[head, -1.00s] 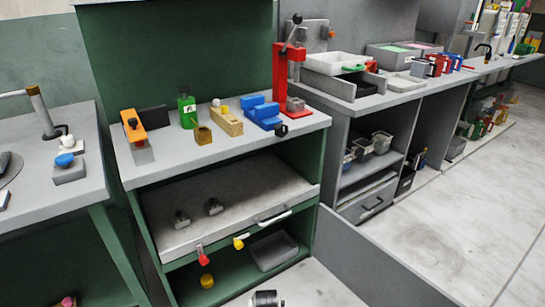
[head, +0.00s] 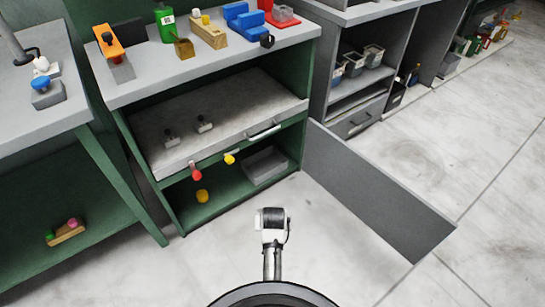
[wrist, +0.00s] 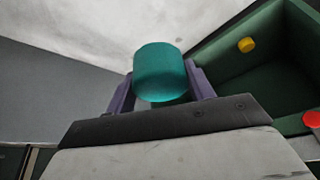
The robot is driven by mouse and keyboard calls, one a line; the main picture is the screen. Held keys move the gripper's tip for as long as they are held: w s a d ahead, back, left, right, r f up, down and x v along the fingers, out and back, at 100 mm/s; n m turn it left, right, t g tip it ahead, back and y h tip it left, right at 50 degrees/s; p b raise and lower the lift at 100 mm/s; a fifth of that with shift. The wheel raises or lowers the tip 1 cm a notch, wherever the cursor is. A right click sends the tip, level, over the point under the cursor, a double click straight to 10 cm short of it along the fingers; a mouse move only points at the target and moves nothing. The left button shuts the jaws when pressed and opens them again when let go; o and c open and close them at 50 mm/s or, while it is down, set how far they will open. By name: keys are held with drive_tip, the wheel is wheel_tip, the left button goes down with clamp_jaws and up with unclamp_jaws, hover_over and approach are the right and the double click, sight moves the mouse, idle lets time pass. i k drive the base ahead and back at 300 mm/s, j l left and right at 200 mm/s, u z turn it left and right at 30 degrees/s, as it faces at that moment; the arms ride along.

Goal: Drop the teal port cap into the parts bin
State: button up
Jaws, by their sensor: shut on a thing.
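The teal port cap (wrist: 161,71) is a teal cylinder in the wrist view, held between the two purple fingers of my gripper (wrist: 160,88). My gripper is shut on it. In the head view the cap cannot be made out; only my arm shows, at the bottom middle, in front of the green cabinet. A grey open bin (head: 266,167) sits on the right of the cabinet's lower shelf. I cannot tell for sure that it is the parts bin.
A grey door panel (head: 370,190) stands open to the cabinet's right. The drawer (head: 190,147) is above the shelf. Pale floor is clear at right.

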sight(264, 165)
drive_tip(key=i+j+z, duration=0.1)
drive_tip(key=z, duration=0.3)
drive_tip(key=j+z, duration=0.7)
drive_tip(key=j, duration=1.35)
drive_tip(key=i+j, duration=0.2)
drive_tip(key=i, duration=0.35)
